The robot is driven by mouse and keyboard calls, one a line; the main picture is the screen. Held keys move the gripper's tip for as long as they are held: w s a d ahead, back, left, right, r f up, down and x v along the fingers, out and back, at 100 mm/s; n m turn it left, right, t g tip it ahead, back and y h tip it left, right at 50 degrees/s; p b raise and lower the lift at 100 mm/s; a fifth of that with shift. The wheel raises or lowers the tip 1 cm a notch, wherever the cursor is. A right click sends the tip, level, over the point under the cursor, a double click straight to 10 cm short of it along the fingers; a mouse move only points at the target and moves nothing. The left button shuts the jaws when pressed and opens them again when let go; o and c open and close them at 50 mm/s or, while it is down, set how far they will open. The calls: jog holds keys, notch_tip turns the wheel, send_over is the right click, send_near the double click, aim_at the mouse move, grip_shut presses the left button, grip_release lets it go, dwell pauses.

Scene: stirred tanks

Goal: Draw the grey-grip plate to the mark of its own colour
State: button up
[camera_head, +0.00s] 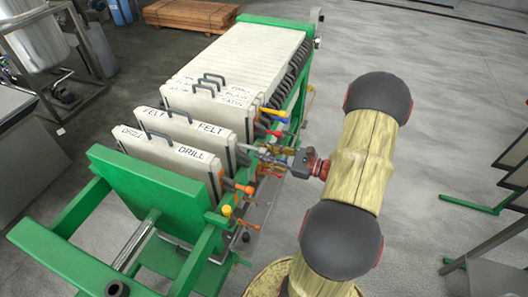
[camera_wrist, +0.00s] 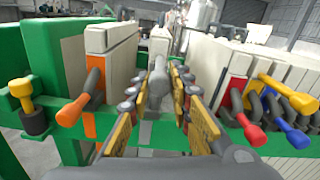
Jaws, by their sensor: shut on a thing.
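My gripper (camera_wrist: 160,98) reaches in from the right side of the green press and is shut on a grey grip (camera_wrist: 158,82) between its yellow-padded fingers. It also shows in the head view (camera_head: 268,154), beside the FELT plate (camera_head: 190,131). The gripped plate appears to be this FELT plate, standing upright and apart from its neighbours; the fingers partly hide the join. A grey band (camera_wrist: 145,132) shows on the green rail just below the grip.
The DRILL plate (camera_head: 170,162) with an orange grip (camera_wrist: 72,110) stands near the green end frame (camera_head: 150,190). Gaps lie on both sides of FELT.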

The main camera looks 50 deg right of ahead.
grip_shut()
jog(key=shift+s+a+p, duration=0.1)
jog(key=shift+a+p, duration=0.1)
jog(key=shift+p, duration=0.2)
jog(key=shift+s+a, duration=0.1)
jog(key=shift+a, duration=0.15)
jog(key=shift+f, duration=0.1)
jog(key=o, duration=0.6)
grip_release()
jog(key=shift+c, duration=0.2)
jog(key=shift+o, duration=1.1)
jog(key=shift+d, duration=0.1)
